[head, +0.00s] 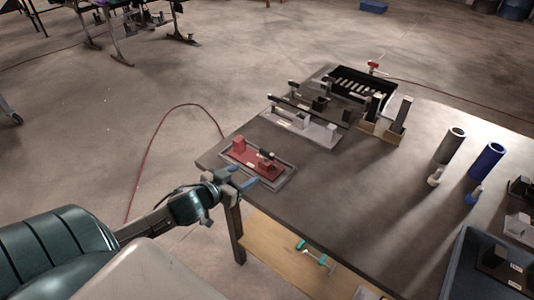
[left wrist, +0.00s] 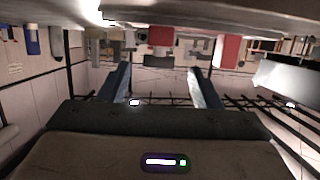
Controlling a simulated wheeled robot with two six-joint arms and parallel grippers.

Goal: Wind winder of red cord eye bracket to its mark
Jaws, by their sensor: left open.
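The red bracket (head: 258,166) sits in a shallow grey tray (head: 284,181) at the table's near left corner. It has a red block at each end, and a small dark part (head: 268,154) beside the right block; I cannot make out a winder or mark clearly. My left gripper (head: 238,179) is open and empty, just off the table edge in front of the tray, apart from the bracket. In the left wrist view, its two fingers (left wrist: 160,85) are spread; a red block (left wrist: 161,36) shows between them and another red block (left wrist: 229,50) to the right.
Behind the tray stand a grey fixture (head: 318,132) and a black slotted bin (head: 362,84). To the right are a dark blue cylinder (head: 487,160), a grey cylinder (head: 450,146) and a blue-grey crate (head: 462,262). The table's middle is clear.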

